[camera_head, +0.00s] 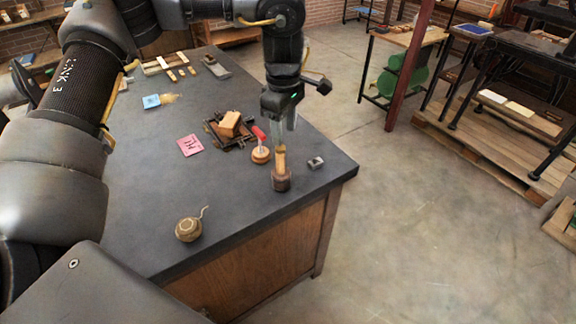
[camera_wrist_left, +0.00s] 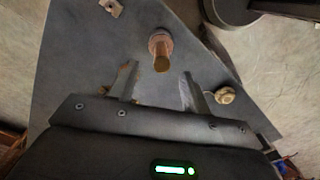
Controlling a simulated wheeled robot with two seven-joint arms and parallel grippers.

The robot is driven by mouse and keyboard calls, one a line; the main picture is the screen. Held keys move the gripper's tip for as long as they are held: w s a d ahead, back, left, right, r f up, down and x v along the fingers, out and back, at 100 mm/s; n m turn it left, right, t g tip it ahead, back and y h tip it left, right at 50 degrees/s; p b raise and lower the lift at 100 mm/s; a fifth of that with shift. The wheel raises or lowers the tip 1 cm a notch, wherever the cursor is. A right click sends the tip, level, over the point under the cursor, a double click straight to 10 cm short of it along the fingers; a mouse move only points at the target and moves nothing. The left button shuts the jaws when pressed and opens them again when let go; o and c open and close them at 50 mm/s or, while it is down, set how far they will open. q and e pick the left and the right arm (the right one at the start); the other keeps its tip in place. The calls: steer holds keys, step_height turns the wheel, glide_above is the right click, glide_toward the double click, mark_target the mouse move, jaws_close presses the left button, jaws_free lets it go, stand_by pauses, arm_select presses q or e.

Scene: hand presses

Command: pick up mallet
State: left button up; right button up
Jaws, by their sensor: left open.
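The mallet (camera_head: 281,181) stands upright near the front right corner of the dark worktop, with its dark wooden head down and its pale handle pointing up. My left gripper (camera_head: 285,132) hangs over it, pointing down. In the left wrist view the mallet (camera_wrist_left: 158,42) shows with its handle end toward the camera, just ahead of the gap between the open fingers (camera_wrist_left: 160,77). The fingers hold nothing. Whether they touch the handle I cannot tell. My right gripper is not in view.
A red-handled tool with a round wooden base (camera_head: 260,154) stands close left of the mallet. A small metal block (camera_head: 316,162) lies to its right. A twine ball (camera_head: 188,229) sits near the front edge. An orange block (camera_head: 230,124) rests on a dark frame behind. The worktop (camera_head: 150,200) is clear front left.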

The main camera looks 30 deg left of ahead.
mark_target(281, 159)
arm_select(q)
steer(key=shift+s+a+f, duration=0.1)
steer(key=shift+s+f, duration=0.15)
steer(key=shift+s, duration=0.2)
steer(key=f, duration=0.2)
steer(key=shift+w+f, duration=0.2)
steer(key=shift+f, duration=0.15)
steer(key=shift+a+f, duration=0.1)
steer(key=shift+f, duration=0.75)
steer(key=f, duration=0.1)
steer(key=f+p, duration=0.2)
steer(key=f, duration=0.1)
steer(key=shift+a+f, duration=0.1)
steer(key=shift+a, duration=0.2)
steer(key=shift+f, duration=0.5)
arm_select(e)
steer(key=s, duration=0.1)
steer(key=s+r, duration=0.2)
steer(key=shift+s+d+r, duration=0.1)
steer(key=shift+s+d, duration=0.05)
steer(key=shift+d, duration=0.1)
arm_select(q)
steer(key=c, duration=0.7)
jaws_close()
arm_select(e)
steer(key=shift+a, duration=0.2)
